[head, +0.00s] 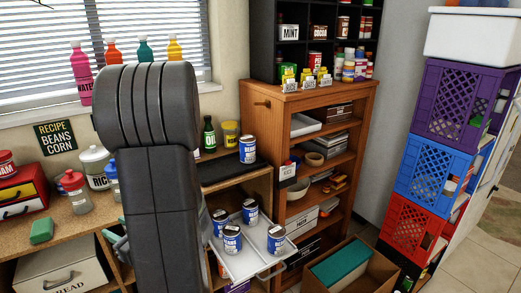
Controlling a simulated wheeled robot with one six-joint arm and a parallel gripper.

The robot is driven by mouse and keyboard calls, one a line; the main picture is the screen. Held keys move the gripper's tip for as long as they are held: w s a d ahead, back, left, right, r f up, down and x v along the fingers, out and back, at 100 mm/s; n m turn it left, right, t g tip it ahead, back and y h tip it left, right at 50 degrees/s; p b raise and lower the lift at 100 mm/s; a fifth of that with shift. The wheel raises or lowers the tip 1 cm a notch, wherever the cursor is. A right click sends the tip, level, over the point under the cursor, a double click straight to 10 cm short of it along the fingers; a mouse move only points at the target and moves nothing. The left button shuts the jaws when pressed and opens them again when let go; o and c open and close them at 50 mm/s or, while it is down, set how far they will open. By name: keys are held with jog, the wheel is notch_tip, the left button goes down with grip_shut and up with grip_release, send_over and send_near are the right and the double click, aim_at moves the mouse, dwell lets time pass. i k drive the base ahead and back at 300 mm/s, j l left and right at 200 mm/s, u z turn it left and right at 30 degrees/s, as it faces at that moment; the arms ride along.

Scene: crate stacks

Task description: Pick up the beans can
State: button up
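Several blue-and-white cans with dark tops stand upright on a pale pull-out tray (255,262) right of my arm. One is at the back left (220,222), one at the back (250,211), one in front (232,240) and one at the right (276,239). A similar can (247,150) stands above them on the counter. Some labels seem to read BEANS, but the lettering is too small to be sure for each can. My dark arm fills the left centre. I cannot make out my gripper's fingers; the arm hides what is behind it.
A wooden shelf unit (322,103) stands right of the tray. An open box (345,267) with a teal item is on the floor. Stacked purple (425,98), blue and red crates stand at the right. Bottles line the windowsill.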

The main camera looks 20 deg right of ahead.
aim_at(247, 142)
jog(key=i+z, duration=0.1)
jog(key=z, duration=0.35)
jog(key=i+l+z, duration=0.1)
jog(key=z, duration=0.4)
jog(key=i+z, duration=0.1)
jog(key=z, duration=0.35)
jog(key=i+j, duration=0.4)
jog(key=i, duration=0.25)
jog(key=z, duration=0.05)
